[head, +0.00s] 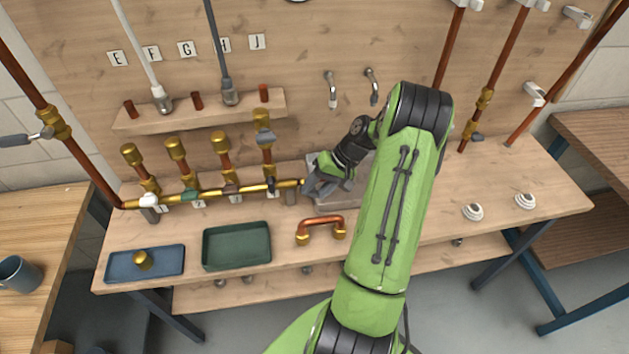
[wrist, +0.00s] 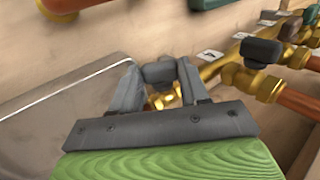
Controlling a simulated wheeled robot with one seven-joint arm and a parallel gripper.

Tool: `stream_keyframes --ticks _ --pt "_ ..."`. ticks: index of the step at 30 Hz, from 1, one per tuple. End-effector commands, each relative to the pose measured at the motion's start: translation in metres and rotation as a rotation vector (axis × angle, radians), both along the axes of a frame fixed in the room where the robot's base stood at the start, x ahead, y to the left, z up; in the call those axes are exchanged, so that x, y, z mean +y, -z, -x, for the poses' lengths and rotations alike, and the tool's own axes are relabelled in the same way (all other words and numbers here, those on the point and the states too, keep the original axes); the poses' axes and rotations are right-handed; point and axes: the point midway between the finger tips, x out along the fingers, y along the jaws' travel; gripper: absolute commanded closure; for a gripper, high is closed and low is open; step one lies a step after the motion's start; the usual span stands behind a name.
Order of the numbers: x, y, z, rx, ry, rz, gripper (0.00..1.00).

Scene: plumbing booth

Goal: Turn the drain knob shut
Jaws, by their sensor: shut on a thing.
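The drain knob (wrist: 159,72) is a small dark grey handle above a brass fitting (wrist: 160,100), seen in the wrist view. My gripper (wrist: 160,82) is shut on it, one finger on each side. In the head view my gripper (head: 309,186) is at the right end of the brass manifold pipe (head: 210,193), and the drain knob is hidden there by the fingers. I cannot tell how far the knob is turned.
A dark valve handle (wrist: 262,50) is close by on the pipe. A grey basin (head: 350,199) lies beside my gripper. A copper U-pipe (head: 322,220), green tray (head: 236,245) and blue tray (head: 120,264) are in front. The bench's right side is mostly free.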

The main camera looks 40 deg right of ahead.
Motion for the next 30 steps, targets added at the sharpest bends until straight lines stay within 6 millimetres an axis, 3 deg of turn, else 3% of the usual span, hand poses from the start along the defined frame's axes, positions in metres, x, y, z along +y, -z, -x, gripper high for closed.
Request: stream_keyframes --ticks 15,30 --pt "-0.008 0.009 0.004 -0.269 0.004 -0.386 0.86" --pt "-0.009 0.014 0.006 -0.399 0.0 -0.578 0.86"
